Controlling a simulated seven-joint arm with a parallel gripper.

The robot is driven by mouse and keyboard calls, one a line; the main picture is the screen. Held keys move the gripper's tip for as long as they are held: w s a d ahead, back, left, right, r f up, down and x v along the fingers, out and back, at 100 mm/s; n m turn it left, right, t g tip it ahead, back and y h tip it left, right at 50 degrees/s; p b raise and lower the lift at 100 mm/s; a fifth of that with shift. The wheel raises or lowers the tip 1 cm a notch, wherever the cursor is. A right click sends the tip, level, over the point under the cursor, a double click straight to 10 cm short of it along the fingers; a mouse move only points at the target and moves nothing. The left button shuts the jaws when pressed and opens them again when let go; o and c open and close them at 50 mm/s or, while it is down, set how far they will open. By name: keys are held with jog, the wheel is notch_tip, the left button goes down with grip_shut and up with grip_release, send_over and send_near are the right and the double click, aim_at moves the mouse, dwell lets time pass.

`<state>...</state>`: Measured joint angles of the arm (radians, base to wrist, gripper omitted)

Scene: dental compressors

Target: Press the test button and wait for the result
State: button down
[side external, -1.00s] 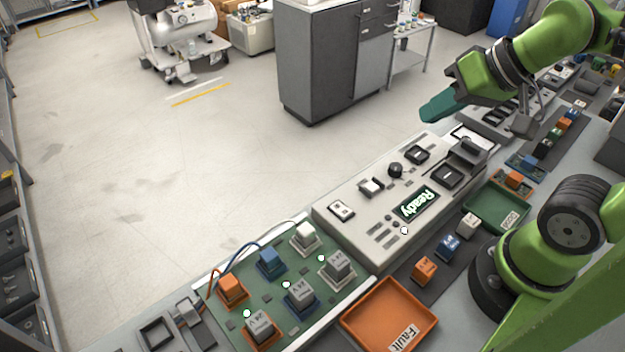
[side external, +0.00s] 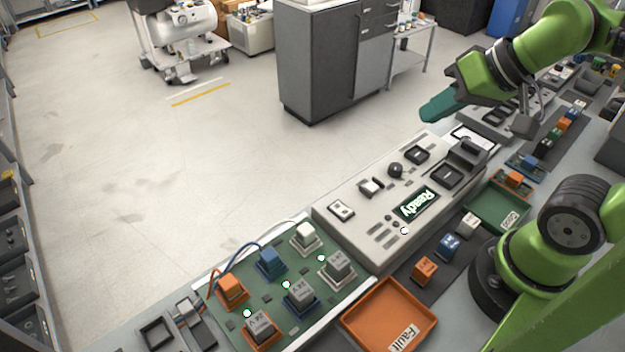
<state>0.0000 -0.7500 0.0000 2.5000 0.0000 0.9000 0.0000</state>
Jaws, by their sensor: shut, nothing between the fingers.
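The white test console (side external: 345,235) stands on the bench in the middle, and its dark display (side external: 416,204) reads "Ready". Its top carries a light square button (side external: 341,209), a white rocker-like switch (side external: 370,187), a black knob (side external: 395,170) and dark square parts. I cannot tell which of these is the test button. A small white light (side external: 404,230) shows near the display. My gripper (side external: 428,113), with teal fingers, is shut and empty. It hangs in the air above the far end of the console, apart from the controls.
A green board (side external: 270,325) with orange, blue, white and grey relay blocks lies left of the console. An orange "Fault" tray (side external: 388,316) and a green tray (side external: 497,207) lie in front. Loose orange, blue and white blocks (side external: 449,246) sit between them.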

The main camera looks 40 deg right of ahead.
jog(key=shift+d, duration=0.1)
jog(key=m+g+y, duration=0.4)
jog(key=m+y, duration=0.3)
jog(key=m, duration=0.2)
send_over(377, 185)
notch_tip(377, 185, down, 9)
jog(key=shift+r, duration=0.2)
jog(key=shift+f, duration=4.45)
jog(key=shift+f, duration=0.1)
